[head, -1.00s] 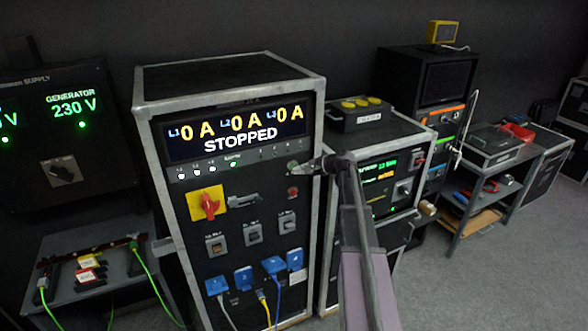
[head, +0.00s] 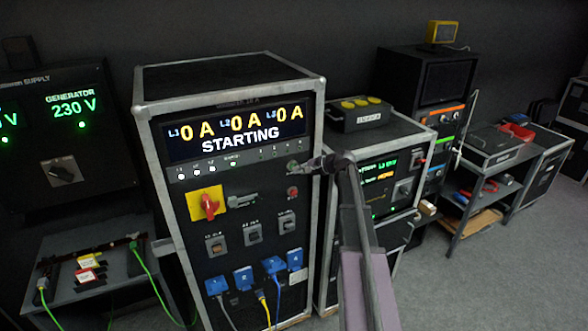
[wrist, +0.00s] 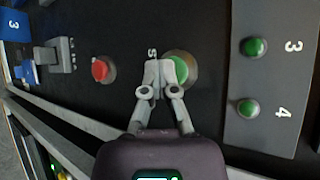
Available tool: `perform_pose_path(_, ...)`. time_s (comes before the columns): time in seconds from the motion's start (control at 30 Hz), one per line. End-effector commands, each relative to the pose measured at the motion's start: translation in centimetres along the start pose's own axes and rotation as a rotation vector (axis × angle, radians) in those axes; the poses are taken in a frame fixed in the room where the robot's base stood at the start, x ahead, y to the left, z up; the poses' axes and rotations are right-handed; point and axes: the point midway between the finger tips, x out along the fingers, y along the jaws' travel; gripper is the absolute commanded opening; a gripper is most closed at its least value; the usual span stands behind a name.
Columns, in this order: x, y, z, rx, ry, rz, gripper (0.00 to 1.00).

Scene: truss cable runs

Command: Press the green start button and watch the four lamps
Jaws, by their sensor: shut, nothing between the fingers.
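The green start button (wrist: 181,69) is on the dark front panel of the rack cabinet, partly hidden by my fingers in the wrist view. My gripper (wrist: 160,72) is shut and empty, its fingertips at the button's edge and seemingly touching it. In the head view my gripper (head: 299,167) reaches the panel from the right. The cabinet display (head: 236,133) reads STARTING, with 0 A on L1, L2 and L3. On the numbered strip, green lamp 3 (wrist: 253,46) and green lamp 4 (wrist: 248,108) show; I cannot tell whether they are lit. The other two are outside the wrist view.
A red button (wrist: 102,69) sits beside the start button. A red rotary switch (head: 209,206) on a yellow plate is lower left. Blue plugs (head: 243,279) with cables stick out at the bottom. A second cabinet (head: 388,140) stands close on the right.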

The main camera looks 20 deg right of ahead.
Motion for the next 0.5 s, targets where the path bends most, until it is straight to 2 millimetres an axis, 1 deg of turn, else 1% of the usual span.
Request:
perform_pose_path(0.3, -0.81, 0.65, 0.68, 0.0, -0.001, 0.0, 0.0)
perform_pose_path(0.5, -0.97, 0.75, 0.77, 0.0, -0.001, 0.0, 0.0)
